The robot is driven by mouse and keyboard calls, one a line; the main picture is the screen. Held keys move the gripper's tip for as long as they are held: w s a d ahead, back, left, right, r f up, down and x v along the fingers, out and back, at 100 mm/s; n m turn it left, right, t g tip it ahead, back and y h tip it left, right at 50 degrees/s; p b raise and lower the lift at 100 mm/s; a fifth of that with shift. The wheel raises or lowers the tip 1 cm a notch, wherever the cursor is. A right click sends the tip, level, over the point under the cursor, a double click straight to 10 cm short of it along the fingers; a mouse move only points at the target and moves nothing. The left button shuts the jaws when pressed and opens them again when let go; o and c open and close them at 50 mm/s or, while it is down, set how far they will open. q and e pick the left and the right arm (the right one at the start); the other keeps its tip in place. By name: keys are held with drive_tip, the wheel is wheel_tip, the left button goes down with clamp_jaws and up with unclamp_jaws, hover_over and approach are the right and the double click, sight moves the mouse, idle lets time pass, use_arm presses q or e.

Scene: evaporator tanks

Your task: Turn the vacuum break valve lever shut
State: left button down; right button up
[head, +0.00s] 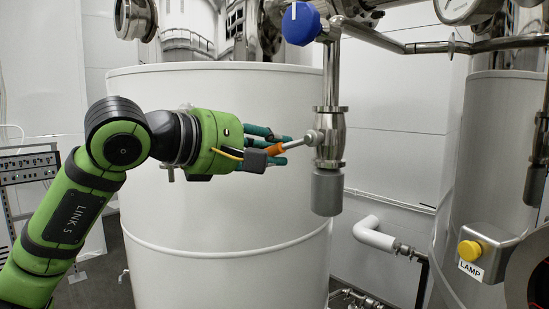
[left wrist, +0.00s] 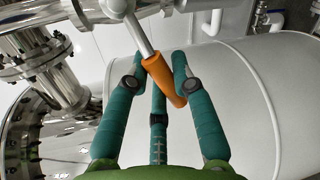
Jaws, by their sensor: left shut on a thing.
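The vacuum break valve (head: 330,136) is a steel body on a vertical pipe, with a grey cylinder below it. Its lever has a steel rod and an orange grip (head: 277,149), and points left, nearly level, in the head view. My left gripper (head: 275,143), with teal fingers, is shut on the orange grip. In the left wrist view the orange grip (left wrist: 166,80) lies between the fingers, and the rod runs up to the valve. My right gripper is not in view.
A large white tank (head: 230,210) stands close behind the lever. A blue knob (head: 300,24) sits above the valve. A yellow lamp button (head: 470,250) is at lower right, near a steel tank (head: 490,150). A control panel (head: 28,165) stands at far left.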

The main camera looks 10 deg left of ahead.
use_arm(q)
drive_tip(key=shift+a+r+m+t+y, duration=0.15)
drive_tip(key=shift+r+m+t+y, duration=0.25)
drive_tip(key=shift+r+m, duration=1.2)
drive_tip(key=shift+f+m+p, duration=0.15)
drive_tip(key=shift+m+p, duration=0.15)
drive_tip(key=c, duration=1)
unclamp_jaws()
drive_tip(key=shift+f, duration=0.1)
drive_tip(key=v, duration=1.2)
